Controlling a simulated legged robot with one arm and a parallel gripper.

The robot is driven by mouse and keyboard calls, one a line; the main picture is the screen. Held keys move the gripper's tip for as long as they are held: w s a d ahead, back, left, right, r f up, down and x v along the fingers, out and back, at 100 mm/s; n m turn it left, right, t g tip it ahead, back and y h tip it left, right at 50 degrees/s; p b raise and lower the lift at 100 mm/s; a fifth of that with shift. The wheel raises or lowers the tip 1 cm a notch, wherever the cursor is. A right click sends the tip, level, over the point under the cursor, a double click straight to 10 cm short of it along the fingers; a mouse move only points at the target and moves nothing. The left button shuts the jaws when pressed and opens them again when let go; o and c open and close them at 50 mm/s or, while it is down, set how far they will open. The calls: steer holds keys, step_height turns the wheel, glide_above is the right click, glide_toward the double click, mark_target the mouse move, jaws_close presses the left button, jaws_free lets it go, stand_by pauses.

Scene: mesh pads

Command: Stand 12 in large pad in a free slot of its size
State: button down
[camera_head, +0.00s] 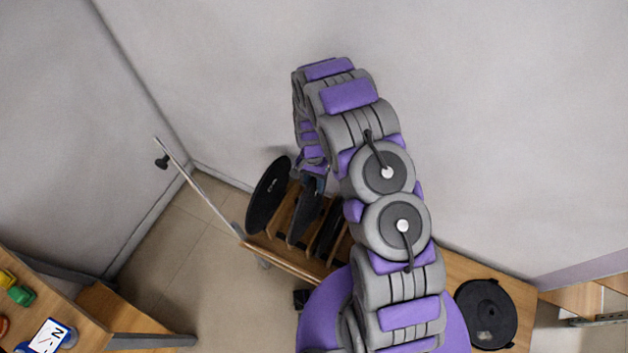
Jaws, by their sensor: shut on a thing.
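My gripper (314,186) is above the wooden rack (280,252), its fingers partly hidden by my arm. It is shut on a dark round pad (305,218), seen nearly edge-on, upright and slightly tilted. The pad's lower part is down between the rack's wooden dividers; I cannot tell whether it touches the bottom. A large black round pad (267,196) stands in the rack's leftmost slot. Another dark pad (329,232) stands to the right, partly hidden by my arm. No size marks are readable.
A black round pad (484,313) lies flat on the wooden top at the right. A metal rod (200,188) with a black knob slants left of the rack. A wooden table (60,290) with small coloured items is at the lower left. Bare floor lies between.

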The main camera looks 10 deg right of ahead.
steer(key=shift+f+b, duration=0.8)
steer(key=shift+f, duration=2.8)
steer(key=c, duration=0.7)
jaws_free()
steer(key=p+v, duration=0.2)
steer(key=v, duration=1.5)
steer(key=shift+r, duration=0.1)
